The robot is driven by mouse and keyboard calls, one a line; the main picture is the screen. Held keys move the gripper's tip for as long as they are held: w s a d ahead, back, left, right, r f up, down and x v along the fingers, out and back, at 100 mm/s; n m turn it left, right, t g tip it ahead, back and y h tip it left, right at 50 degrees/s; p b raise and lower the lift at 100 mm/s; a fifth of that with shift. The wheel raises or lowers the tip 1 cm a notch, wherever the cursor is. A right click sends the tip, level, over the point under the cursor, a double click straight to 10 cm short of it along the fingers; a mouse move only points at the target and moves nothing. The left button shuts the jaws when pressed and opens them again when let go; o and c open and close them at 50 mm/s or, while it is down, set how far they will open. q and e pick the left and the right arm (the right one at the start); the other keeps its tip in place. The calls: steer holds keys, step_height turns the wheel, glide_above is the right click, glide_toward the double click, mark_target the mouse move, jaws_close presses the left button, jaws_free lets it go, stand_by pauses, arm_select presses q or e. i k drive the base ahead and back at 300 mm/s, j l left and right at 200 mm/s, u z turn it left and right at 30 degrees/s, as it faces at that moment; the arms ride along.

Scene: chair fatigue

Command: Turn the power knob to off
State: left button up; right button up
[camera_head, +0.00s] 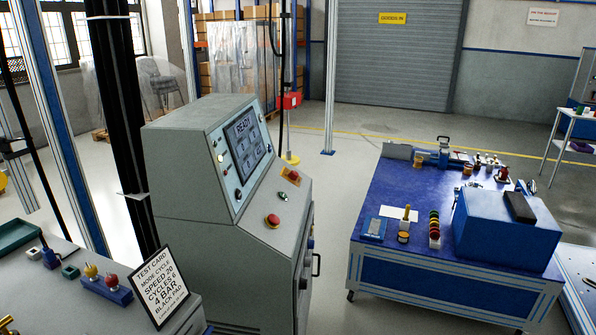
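A grey control console (190,185) stands in the middle left, with a lit screen (247,142) reading READY. Small round controls, among them a dark knob (238,193), run down the left side of the screen. The sloped lower panel carries a red mushroom button (272,220), a small dark control (282,196) and a red button on a yellow-orange plate (292,176). I see no readable power label, so I cannot tell which control is the power knob or how it is set. Neither gripper can be made out in the view.
A grey bench (75,300) at the lower left holds a test card (160,285), a green tray (18,236) and small knobs on blocks. A blue wheeled table (385,215) with parts and a blue box (505,232) stands right. Open floor lies between console and table.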

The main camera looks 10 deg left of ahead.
mark_target(293, 175)
steer(key=i+l+u, duration=0.1)
steer(key=i+l, duration=0.2)
steer(key=i+l+u, duration=0.15)
steer(key=i+l, duration=0.15)
steer(key=i+l+u, duration=0.1)
steer(key=i+l, duration=0.15)
steer(key=l, duration=0.25)
steer(key=i+l+u, duration=0.15)
steer(key=l, duration=0.25)
steer(key=i+l, duration=0.25)
steer(key=i+l+u, duration=0.1)
steer(key=l, duration=0.35)
steer(key=i+l+u, duration=0.1)
steer(key=i+l, duration=0.45)
steer(key=l, duration=0.2)
steer(key=i+l+u, duration=0.1)
steer(key=l, duration=0.3)
steer(key=i+l, duration=0.3)
steer(key=l+u, duration=0.05)
steer(key=l, duration=0.05)
